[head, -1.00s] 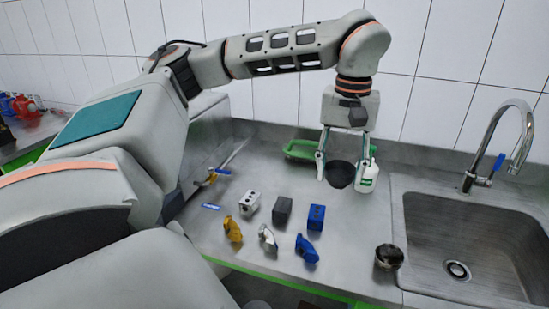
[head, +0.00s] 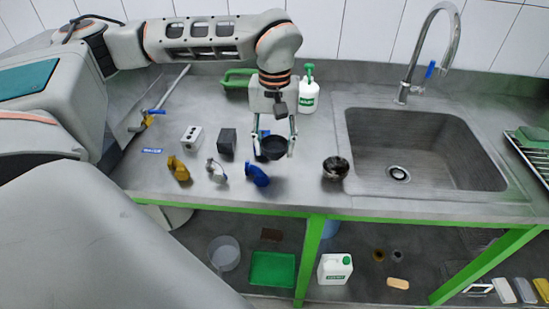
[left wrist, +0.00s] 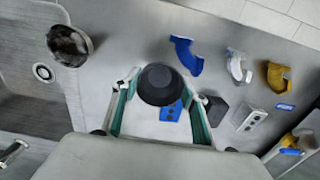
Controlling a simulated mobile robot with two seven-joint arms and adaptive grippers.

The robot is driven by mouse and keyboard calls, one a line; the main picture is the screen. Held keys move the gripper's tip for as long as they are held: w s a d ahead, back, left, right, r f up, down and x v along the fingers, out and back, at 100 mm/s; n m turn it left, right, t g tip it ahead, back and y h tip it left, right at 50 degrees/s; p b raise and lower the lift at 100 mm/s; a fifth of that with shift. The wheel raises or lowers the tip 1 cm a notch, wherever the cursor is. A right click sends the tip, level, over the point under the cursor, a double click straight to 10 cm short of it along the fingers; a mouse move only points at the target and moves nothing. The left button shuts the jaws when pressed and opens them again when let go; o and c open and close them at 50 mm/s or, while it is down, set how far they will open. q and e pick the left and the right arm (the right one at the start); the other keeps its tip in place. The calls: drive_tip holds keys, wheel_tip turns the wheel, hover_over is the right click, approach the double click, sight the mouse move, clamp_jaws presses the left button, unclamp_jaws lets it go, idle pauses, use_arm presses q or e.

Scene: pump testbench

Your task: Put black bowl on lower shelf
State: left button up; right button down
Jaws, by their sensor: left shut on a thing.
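My left gripper (head: 278,140) is shut on a small black bowl (head: 275,147), one finger at each side, and holds it above the counter. In the left wrist view the bowl (left wrist: 160,84) sits between the fingers and partly covers a blue block. The lower shelf (head: 205,283) lies under the counter behind the green frame. It holds a green tray (head: 272,270), a white canister (head: 334,270) and a clear bucket (head: 224,253). My right gripper is not in view.
Blue (head: 257,175), white and yellow fittings and several blocks stand on the counter (head: 300,205). A dark round bowl-like part (head: 335,168) is right of the held bowl, left of the sink (head: 420,150). A green frame post (head: 310,255) divides the shelf opening.

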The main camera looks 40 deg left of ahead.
sight(275, 158)
use_arm(q)
drive_tip(key=shift+f+b, duration=0.3)
drive_tip(key=shift+f, duration=1.8)
drive_tip(key=shift+f, duration=0.15)
drive_tip(key=o, duration=0.9)
drive_tip(key=shift+c, duration=0.2)
